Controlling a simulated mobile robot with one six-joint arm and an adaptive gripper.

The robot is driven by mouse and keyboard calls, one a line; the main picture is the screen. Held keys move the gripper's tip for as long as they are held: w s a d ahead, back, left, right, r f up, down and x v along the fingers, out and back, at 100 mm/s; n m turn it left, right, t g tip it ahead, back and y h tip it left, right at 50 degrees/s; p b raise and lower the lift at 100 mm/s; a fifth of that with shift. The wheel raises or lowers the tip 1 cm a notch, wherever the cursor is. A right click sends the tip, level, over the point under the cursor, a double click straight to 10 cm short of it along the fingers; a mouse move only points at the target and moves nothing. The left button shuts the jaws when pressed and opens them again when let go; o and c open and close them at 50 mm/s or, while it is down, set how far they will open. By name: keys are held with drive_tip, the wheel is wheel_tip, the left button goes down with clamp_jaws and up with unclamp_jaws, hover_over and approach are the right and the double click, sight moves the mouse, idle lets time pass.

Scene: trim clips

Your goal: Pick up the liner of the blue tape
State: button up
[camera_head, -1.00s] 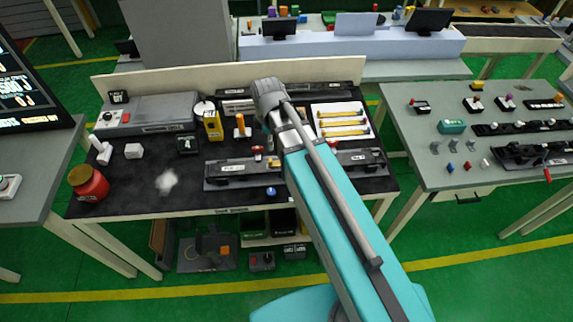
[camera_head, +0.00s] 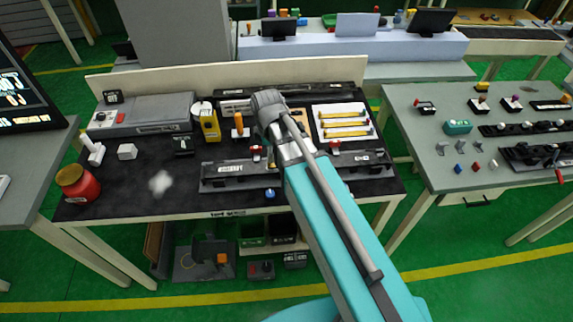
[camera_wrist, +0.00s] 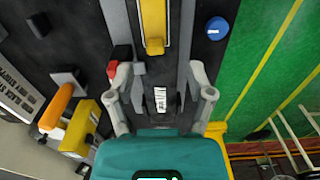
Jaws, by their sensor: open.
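My gripper (camera_wrist: 161,92) shows in the wrist view with its two fingers spread apart and nothing between them, over a dark fixture bar with a white label (camera_wrist: 160,99). In the head view my arm hides the gripper. A small round blue piece (camera_wrist: 217,28) lies at the upper right of the wrist view, apart from the fingers; it also shows near the bench's front edge (camera_head: 270,194). I cannot tell whether it is the blue tape, and no liner can be made out. A yellow piece (camera_wrist: 153,46) lies on a pale-edged strip ahead of the fingers.
The fixture bar (camera_head: 230,170) has red clamps (camera_head: 257,152). An orange-handled tool (camera_head: 239,126) and a yellow box (camera_head: 210,124) stand behind it. A white tray (camera_head: 317,109) holds yellow strips.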

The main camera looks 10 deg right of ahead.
drive_tip(key=shift+f, duration=0.15)
drive_tip(key=f+b, duration=0.3)
drive_tip(key=shift+w+a+f+b, duration=0.2)
drive_tip(key=shift+w+b, duration=0.1)
drive_tip(key=shift+b, duration=0.05)
drive_tip(key=shift+f+b, duration=0.75)
drive_tip(key=shift+f, duration=0.05)
drive_tip(key=c, duration=0.8)
